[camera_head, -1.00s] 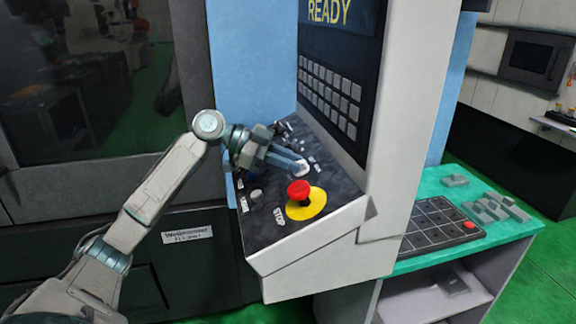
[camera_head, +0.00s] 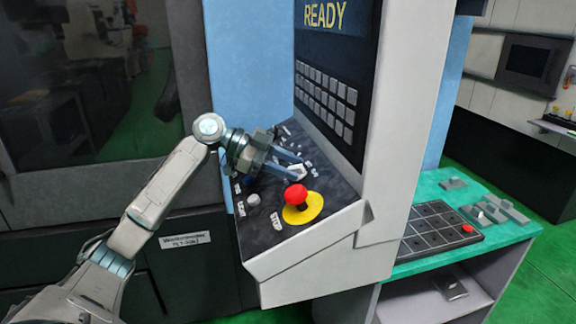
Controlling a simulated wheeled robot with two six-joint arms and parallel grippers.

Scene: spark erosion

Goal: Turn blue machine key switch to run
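The machine's sloped dark control panel (camera_head: 325,185) faces me under a READY screen (camera_head: 338,15). My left gripper (camera_head: 298,168) reaches over the panel from the left, its two blue-grey fingers apart with a gap between them. A small pale knob (camera_head: 298,172), perhaps the key switch, is at the fingertips. I cannot tell whether the fingers touch it, and its pointing direction and label are unreadable. My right gripper is not in view.
A red mushroom STOP button (camera_head: 296,195) on a yellow disc stands close in front of the fingers. A green-topped bench (camera_head: 400,266) with a dark compartment tray (camera_head: 436,232) stands at right.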

